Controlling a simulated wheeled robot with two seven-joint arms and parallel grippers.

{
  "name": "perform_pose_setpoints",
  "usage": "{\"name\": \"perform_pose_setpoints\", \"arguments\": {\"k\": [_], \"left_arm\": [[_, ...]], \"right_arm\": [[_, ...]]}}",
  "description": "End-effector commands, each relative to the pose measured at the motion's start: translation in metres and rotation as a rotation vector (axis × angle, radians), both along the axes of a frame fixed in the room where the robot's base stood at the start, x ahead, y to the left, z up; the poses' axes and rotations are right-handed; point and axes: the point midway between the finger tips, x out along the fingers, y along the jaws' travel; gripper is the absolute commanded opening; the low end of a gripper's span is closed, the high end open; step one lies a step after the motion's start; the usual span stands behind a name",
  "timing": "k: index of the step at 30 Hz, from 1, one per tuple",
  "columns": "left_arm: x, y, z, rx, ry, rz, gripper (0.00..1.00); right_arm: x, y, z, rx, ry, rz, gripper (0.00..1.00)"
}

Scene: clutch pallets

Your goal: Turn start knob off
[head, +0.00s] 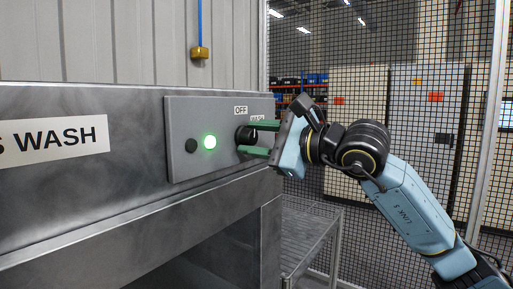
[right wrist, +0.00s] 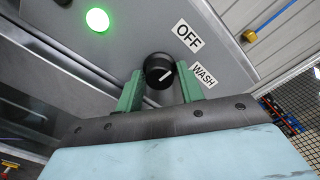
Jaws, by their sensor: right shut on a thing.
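The start knob is a round black knob (head: 244,135) on the grey control panel (head: 182,115). It also shows in the right wrist view (right wrist: 158,68), with a white mark on its face, on the side nearer the WASH label (right wrist: 204,75) than the OFF label (right wrist: 187,36). My right gripper (head: 247,138) comes in from the right, with one green finger on each side of the knob. It is shut on the knob, and the fingers also show in the right wrist view (right wrist: 160,84). My left gripper is out of view.
The panel sits on a metal washer housing with a WASH sign (head: 55,138). A yellow pendant (head: 200,53) hangs above. Mesh fencing (head: 425,120) stands behind my right arm.

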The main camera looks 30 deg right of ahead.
Motion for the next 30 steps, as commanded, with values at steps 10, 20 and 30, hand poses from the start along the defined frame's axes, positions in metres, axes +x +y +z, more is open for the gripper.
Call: {"name": "perform_pose_setpoints", "arguments": {"k": [10,20,30], "left_arm": [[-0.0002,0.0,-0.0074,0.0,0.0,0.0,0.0],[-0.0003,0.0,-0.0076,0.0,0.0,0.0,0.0],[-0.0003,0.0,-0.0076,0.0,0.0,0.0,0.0]], "right_arm": [[-0.0003,-0.0001,0.0007,-0.1,-0.044,0.0,0.15],[-0.0002,-0.0001,0.001,-0.11,-0.047,0.0,0.15],[-0.0001,0.0,0.0008,-0.109,-0.047,0.0,0.52]]}}
